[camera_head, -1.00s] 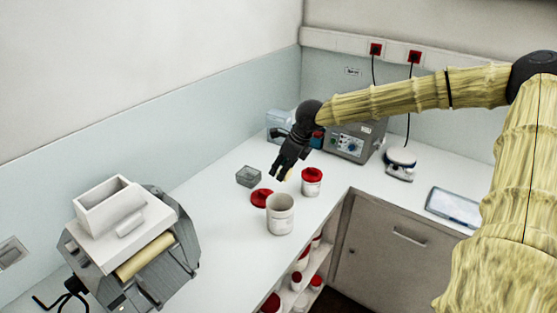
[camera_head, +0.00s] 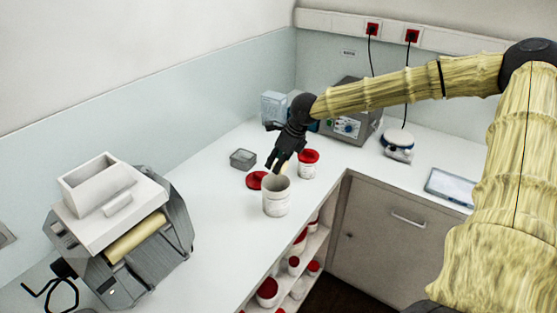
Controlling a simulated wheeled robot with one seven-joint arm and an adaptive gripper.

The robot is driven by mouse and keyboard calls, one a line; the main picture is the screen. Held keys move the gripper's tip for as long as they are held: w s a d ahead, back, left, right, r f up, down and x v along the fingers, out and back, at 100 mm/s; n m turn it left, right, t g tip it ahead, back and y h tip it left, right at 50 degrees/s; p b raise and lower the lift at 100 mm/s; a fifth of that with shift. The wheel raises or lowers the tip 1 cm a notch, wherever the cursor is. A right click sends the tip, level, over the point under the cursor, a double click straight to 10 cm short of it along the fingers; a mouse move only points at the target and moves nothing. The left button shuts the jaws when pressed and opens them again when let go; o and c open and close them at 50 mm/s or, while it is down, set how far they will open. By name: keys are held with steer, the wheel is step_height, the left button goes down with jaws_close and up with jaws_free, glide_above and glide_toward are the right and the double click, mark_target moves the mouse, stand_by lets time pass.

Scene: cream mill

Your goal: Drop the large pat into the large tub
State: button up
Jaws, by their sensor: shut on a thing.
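My gripper (camera_head: 279,167) is shut on the large pat (camera_head: 285,168), a small cream-coloured piece showing at its fingertips. The fingers point down, just above and behind the rim of the open white tub (camera_head: 276,201), which looks like the large tub. The tub stands upright on the counter and its inside is partly visible. Most of the pat is hidden by the fingers, and I cannot tell whether it is directly over the opening.
A red lid (camera_head: 256,180) lies behind the tub, and a smaller red-lidded tub (camera_head: 308,165) stands to its right. A roller machine (camera_head: 120,230) fills the left counter. The counter (camera_head: 220,225) between is clear.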

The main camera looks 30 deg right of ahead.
steer(key=o, duration=1.1)
steer(key=shift+r, duration=0.1)
steer(key=v, duration=1.1)
steer(key=shift+s+d+r, duration=0.15)
steer(key=shift+s+r, duration=0.1)
steer(key=shift+r, duration=0.1)
